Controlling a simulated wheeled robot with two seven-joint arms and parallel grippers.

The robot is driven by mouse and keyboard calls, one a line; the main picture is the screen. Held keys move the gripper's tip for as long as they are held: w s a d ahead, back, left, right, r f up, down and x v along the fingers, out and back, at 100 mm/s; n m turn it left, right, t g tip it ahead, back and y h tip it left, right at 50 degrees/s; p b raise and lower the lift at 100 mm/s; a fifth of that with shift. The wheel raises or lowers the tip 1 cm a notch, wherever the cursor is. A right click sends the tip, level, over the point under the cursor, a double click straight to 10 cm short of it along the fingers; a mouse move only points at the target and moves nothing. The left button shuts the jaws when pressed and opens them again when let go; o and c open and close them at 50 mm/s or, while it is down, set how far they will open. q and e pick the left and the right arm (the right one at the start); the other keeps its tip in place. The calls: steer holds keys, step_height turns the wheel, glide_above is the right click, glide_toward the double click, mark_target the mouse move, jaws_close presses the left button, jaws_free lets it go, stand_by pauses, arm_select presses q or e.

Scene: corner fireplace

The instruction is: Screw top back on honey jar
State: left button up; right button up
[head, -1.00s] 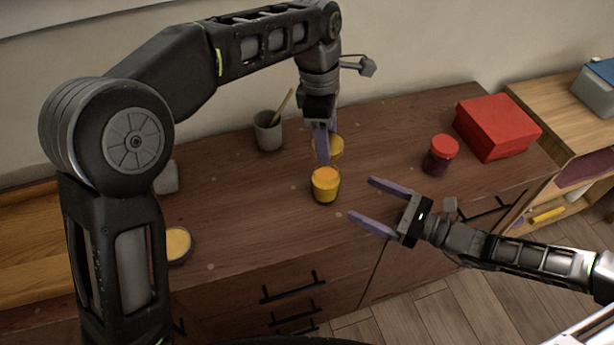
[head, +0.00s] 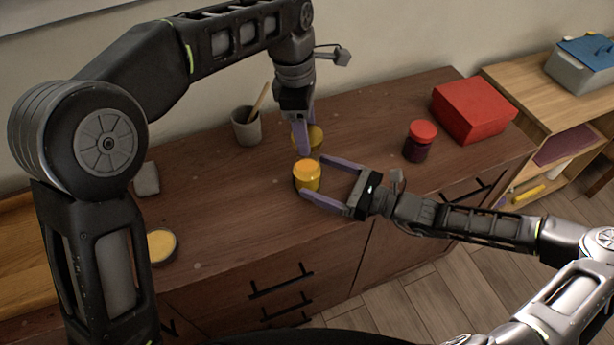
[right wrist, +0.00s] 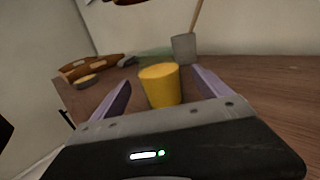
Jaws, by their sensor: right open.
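The honey jar (head: 307,178), yellow-orange and without a lid visible on it, stands upright on the brown cabinet top. It also shows in the right wrist view (right wrist: 160,87). My right gripper (head: 318,177) is open, its purple fingers reaching to either side of the jar; I cannot tell whether they touch it.
A grey cup (head: 246,131) with a wooden stick stands behind. A dark jar with a red lid (head: 421,140) and a red box (head: 474,109) are to the right. A round yellow-topped dish (head: 162,246) lies left. The counter's front edge is close below my right arm.

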mark_target(305, 172)
steer(key=shift+x, duration=2.25)
jaws_close()
